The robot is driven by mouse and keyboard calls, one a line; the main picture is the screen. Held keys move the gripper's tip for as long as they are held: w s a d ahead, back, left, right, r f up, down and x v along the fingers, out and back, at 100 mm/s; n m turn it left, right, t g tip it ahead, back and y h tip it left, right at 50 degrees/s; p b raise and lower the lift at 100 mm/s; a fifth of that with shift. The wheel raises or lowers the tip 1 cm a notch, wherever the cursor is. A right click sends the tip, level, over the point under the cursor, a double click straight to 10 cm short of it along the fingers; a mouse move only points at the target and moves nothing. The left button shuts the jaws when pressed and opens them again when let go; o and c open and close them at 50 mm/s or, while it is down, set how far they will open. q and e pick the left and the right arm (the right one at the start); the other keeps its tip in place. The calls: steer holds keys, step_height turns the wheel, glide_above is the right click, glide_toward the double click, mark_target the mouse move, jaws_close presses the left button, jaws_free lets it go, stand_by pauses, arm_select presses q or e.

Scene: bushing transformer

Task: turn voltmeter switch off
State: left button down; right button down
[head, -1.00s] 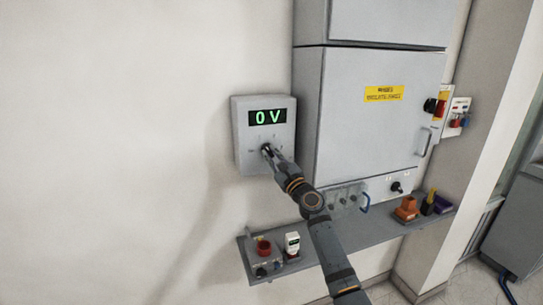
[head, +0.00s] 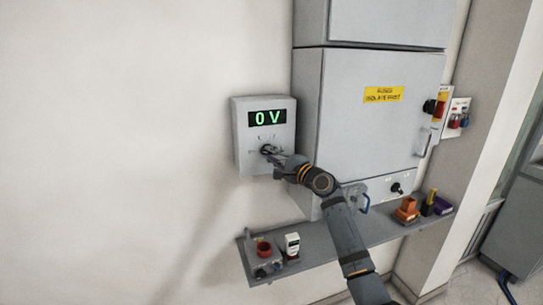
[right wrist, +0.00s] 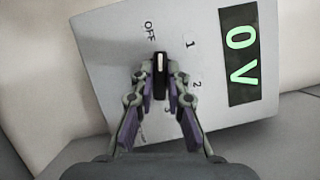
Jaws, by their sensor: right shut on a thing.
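The voltmeter (head: 243,128) is a grey box on the wall with a green display reading "0 V" (head: 268,117). Its black rotary switch (head: 266,148) sits below the display. In the right wrist view the switch (right wrist: 160,66) has a white mark that points up in the picture, close to the OFF label (right wrist: 150,32). Labels 1 (right wrist: 190,43) and 2 (right wrist: 196,84) are to its right; lower markings are partly hidden by the fingers. My right gripper (head: 273,154) is shut on the switch, a finger on each side (right wrist: 161,80). My left gripper is out of view.
A tall grey cabinet (head: 380,125) with a yellow sign stands right of the voltmeter, close to my arm. Below, a grey shelf (head: 335,252) carries small devices, including an orange one (head: 406,210). The wall left of the voltmeter is clear.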

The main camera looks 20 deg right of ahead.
steer(key=shift+n+g, duration=0.5)
steer(key=shift+n, duration=0.9)
steer(key=shift+h, duration=0.3)
steer(key=c, duration=1.3)
jaws_free()
steer(key=shift+c, duration=0.2)
steer(key=v, duration=1.2)
steer(key=shift+d, duration=0.1)
